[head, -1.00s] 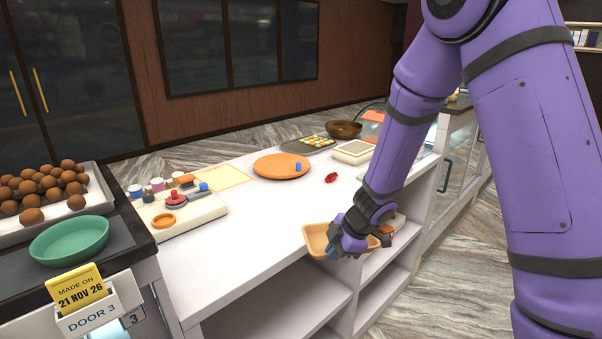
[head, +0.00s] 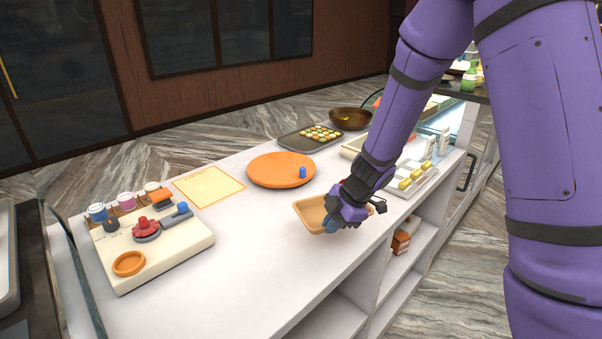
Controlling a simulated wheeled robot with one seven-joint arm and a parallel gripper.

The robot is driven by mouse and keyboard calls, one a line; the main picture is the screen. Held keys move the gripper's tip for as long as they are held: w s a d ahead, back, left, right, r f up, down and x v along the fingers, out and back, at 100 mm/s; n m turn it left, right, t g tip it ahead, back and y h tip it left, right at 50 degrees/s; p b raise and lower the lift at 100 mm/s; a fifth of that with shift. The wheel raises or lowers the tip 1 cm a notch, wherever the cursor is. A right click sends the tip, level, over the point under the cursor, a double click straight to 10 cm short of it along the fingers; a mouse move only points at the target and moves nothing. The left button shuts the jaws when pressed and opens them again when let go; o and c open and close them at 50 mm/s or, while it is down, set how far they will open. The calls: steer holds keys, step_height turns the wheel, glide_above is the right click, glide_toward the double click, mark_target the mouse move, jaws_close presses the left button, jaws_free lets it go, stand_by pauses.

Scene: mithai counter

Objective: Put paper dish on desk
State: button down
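The paper dish (head: 311,214) is a shallow tan, rectangular tray with raised walls. My gripper (head: 333,222) is at its right side, and the dish appears pinched at its near right wall. The fingertips are partly hidden by the gripper body and the dish wall. The dish appears over the white desk (head: 240,254), near its front edge; I cannot tell whether it touches the top.
An orange round board (head: 270,170) with a small blue item (head: 303,173) lies behind the dish. A cream board (head: 180,247) with stamps stands at left, and a tray of sweets (head: 298,143) at the back. The front middle of the desk is clear.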

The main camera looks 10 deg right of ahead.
steer(key=shift+w+a, duration=0.25)
glide_above(264, 264)
steer(key=d, duration=0.2)
steer(key=shift+s+a+f, duration=0.1)
steer(key=shift+s+f, duration=0.05)
steer(key=shift+f, duration=0.55)
steer(key=shift+s+a+f, duration=0.1)
steer(key=shift+a+f, duration=0.1)
steer(key=shift+f, duration=1.6)
steer(key=shift+f, duration=0.1)
steer(key=c, duration=1.4)
jaws_free()
steer(key=shift+o, duration=0.2)
